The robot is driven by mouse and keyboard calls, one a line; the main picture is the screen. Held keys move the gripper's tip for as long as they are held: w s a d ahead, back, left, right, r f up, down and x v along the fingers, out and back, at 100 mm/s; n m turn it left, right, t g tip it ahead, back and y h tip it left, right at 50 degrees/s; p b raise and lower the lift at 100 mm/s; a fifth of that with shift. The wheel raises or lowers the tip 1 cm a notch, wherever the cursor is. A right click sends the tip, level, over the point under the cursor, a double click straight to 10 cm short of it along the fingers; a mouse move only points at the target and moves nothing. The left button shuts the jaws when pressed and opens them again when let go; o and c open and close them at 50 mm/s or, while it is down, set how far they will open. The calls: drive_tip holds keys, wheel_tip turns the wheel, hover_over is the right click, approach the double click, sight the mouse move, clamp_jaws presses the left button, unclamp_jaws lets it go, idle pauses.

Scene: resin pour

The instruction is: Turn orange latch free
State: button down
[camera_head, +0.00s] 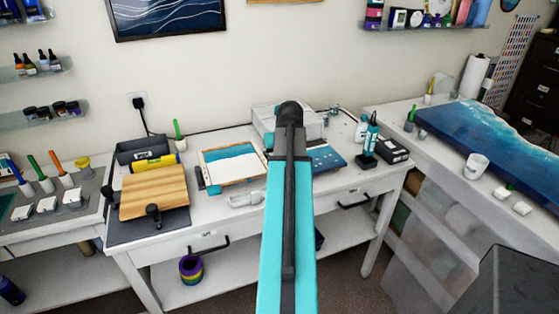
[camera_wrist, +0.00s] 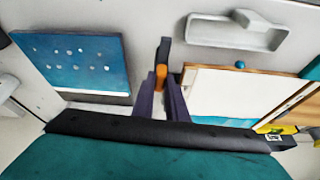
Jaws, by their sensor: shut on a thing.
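In the wrist view, my gripper (camera_wrist: 161,82) points at the work table with its two dark fingers close together. An orange piece, the orange latch (camera_wrist: 160,76), shows between the fingertips, and they are shut on it. A dark bar with an orange edge extends beyond the tips. The latch sits in the gap between a blue speckled panel on the left and a wood-edged frame with a white surface on the right. In the head view my own arm covers the gripper and the latch.
The blue panel (camera_head: 326,158) and the framed board (camera_head: 232,163) lie on the white table (camera_head: 220,212). A pale handle-shaped piece (camera_wrist: 235,32) is near the frame. A wooden board (camera_head: 153,192) and a yellow roll (camera_head: 155,162) are left; a black box (camera_head: 393,150) is right.

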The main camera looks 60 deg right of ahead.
drive_tip(key=shift+n, duration=0.5)
drive_tip(key=c, duration=1.8)
unclamp_jaws()
drive_tip(key=shift+o, duration=0.2)
drive_tip(key=shift+r, duration=0.1)
drive_tip(key=b+v, duration=0.2)
drive_tip(key=v, duration=1.1)
drive_tip(key=shift+s+d+r+b, duration=0.15)
drive_tip(key=shift+s+r+b, duration=0.1)
drive_tip(key=shift+r+b, duration=0.05)
